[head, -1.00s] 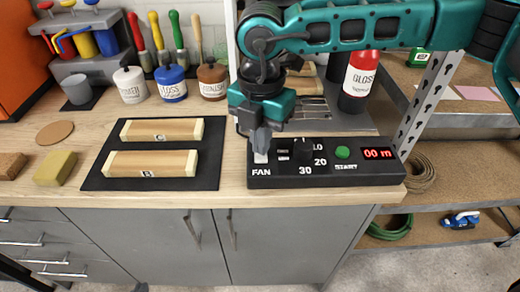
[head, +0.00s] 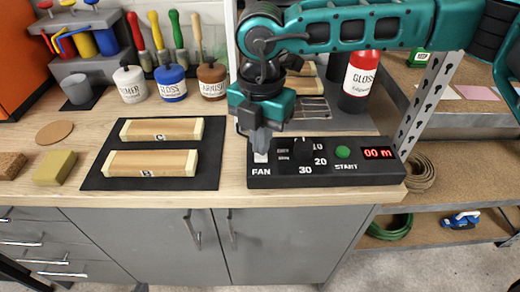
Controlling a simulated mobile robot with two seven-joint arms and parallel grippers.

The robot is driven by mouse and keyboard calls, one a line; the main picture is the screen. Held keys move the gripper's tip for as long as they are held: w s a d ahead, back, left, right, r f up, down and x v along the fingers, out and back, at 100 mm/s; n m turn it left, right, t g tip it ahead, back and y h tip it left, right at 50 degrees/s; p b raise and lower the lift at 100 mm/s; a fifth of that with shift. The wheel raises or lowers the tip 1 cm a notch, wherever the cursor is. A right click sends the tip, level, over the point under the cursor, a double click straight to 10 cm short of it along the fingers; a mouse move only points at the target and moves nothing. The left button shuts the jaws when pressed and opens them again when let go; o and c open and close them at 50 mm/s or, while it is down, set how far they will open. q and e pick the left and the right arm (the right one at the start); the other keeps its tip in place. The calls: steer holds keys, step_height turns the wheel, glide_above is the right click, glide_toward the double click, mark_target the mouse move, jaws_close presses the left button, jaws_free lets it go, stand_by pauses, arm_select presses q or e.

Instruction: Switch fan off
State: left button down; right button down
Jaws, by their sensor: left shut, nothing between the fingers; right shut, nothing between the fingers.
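The black control box (head: 326,179) sits at the front edge of the wooden worktop. Its white fan switch (head: 260,157) is at the left end, above the FAN label. My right gripper (head: 261,150) comes in from the upper right and points down, shut and empty. Its fingertips are right at the fan switch and partly cover it. I cannot tell whether they touch it or which way the switch is tilted. No fan shows. My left gripper is not in view.
A dial, a green start button (head: 343,152) and a red display (head: 378,153) sit further right on the box. A black mat (head: 150,185) with two wooden blocks lies left. Paint cans stand behind it.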

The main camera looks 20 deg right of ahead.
steer(key=shift+f+b, duration=0.9)
steer(key=shift+f, duration=0.05)
steer(key=shift+r, duration=0.15)
stand_by(0.3)
steer(key=shift+r+p, duration=1.75)
steer(key=shift+r, duration=1.65)
